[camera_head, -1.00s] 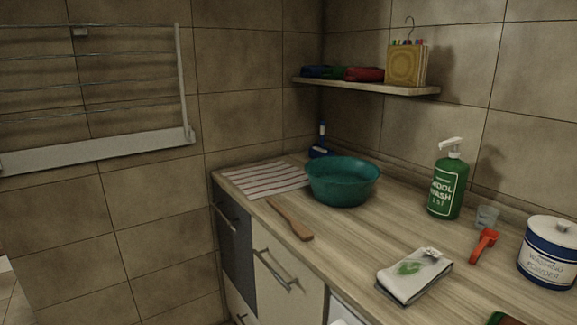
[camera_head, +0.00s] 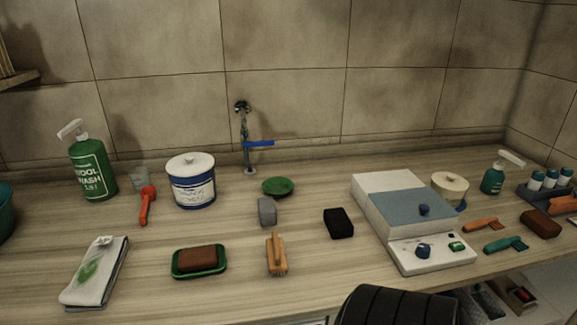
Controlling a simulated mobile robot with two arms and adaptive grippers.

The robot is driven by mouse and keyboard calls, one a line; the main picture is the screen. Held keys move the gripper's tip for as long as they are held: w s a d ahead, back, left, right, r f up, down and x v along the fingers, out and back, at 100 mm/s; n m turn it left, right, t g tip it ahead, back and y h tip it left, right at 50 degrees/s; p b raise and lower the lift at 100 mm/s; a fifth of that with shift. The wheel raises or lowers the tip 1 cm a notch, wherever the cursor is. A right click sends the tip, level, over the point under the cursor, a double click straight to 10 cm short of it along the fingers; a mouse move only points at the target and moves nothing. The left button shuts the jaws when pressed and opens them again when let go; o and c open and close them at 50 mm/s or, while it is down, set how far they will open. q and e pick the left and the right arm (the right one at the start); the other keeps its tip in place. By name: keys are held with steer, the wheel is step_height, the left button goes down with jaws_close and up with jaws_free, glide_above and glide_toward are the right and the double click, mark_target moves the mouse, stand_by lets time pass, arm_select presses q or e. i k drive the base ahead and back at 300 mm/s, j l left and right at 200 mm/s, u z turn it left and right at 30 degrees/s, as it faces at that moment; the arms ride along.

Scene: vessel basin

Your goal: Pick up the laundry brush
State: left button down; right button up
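A wooden brush (camera_head: 277,256) with pale bristles and an upright-looking handle lies on the wooden counter (camera_head: 330,285) near the middle of the head view. It is the most likely laundry brush. It stands between a green soap dish (camera_head: 223,268) with a brown bar (camera_head: 197,258) and a black block (camera_head: 339,222). Nothing touches it. Smaller brush-like items, one orange (camera_head: 480,225) and one green (camera_head: 506,244), lie at the right.
A grey stone-like block (camera_head: 267,211) and a green round dish (camera_head: 278,186) lie behind the brush. A white and blue scale-like box (camera_head: 405,215) stands to the right. A washing powder tin (camera_head: 191,182) and a wool wash bottle (camera_head: 91,168) stand at the left.

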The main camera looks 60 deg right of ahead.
mark_target(276, 258)
steer(key=z, duration=1.8)
